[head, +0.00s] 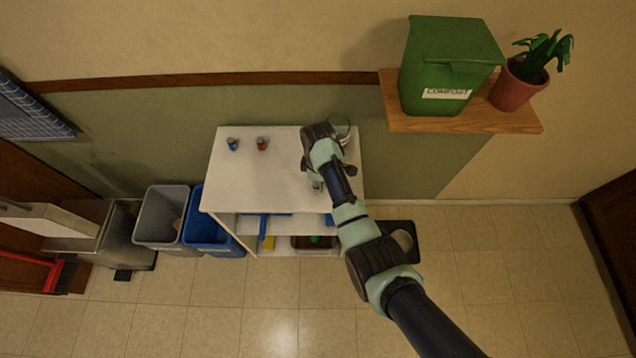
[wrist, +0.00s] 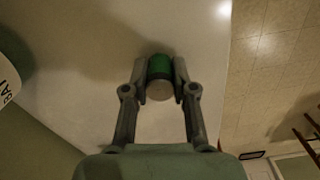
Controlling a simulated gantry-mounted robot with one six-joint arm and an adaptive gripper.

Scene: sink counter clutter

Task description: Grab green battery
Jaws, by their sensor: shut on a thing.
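The green battery (wrist: 159,68) is a short cylinder with a green side and a pale grey end facing the wrist camera. My gripper (wrist: 160,80) has its two fingers closed on either side of it, over the white counter top. In the head view my gripper (head: 316,180) is over the right part of the white counter (head: 270,185), with my arm covering much of that area. I cannot tell whether the battery touches the surface.
A blue battery (head: 233,144) and a red battery (head: 262,144) stand at the counter's back left. A clear glass container (head: 343,127), partly hidden by my arm, is at the back right. A green compost bin (head: 450,65) and a potted plant (head: 519,82) stand on a wall shelf.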

